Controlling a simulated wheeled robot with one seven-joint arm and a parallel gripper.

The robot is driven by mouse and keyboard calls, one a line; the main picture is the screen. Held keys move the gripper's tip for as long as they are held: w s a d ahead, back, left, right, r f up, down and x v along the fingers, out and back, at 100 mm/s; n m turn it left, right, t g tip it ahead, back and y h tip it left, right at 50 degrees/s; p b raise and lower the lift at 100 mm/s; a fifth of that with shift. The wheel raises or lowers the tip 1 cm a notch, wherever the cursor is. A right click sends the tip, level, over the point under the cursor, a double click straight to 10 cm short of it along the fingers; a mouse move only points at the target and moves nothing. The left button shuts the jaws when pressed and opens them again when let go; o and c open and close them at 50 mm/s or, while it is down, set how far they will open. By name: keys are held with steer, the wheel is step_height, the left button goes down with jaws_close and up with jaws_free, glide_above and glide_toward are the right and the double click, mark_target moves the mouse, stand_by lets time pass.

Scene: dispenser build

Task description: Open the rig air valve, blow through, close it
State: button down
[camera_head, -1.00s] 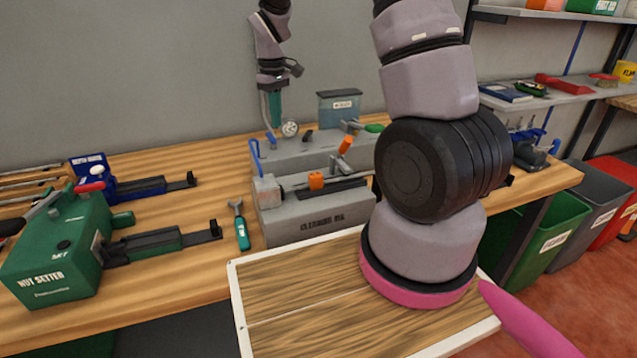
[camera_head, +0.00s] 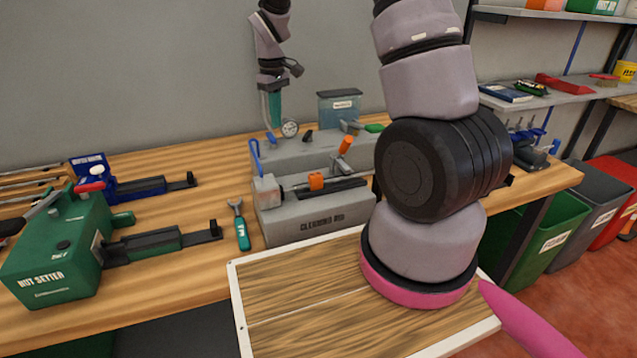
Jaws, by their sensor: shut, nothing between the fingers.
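The grey cleaning rig (camera_head: 318,228) stands on the bench in the middle, with its name on the front. It carries a blue lever (camera_head: 256,157) standing up at its left end, an orange-tipped lever (camera_head: 344,147), an orange block (camera_head: 316,182) on a dark rail and a round gauge (camera_head: 290,128) at the back. I cannot tell which part is the air valve. My gripper (camera_head: 274,124) points down at the rig's back left, just left of the gauge, with its teal fingers shut and empty. Whether its tips touch anything is unclear.
The green nut setter (camera_head: 58,255) and a blue tool (camera_head: 135,187) stand at left. A teal-handled wrench (camera_head: 240,228) lies left of the rig. A labelled box (camera_head: 340,107) stands behind it. My upper arm hides the rig's right end. Bins (camera_head: 550,225) stand at right.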

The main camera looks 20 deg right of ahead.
mark_target(278, 141)
steer(key=shift+f, duration=0.1)
stand_by(0.3)
steer(key=shift+f, duration=2.05)
steer(key=shift+a, duration=0.1)
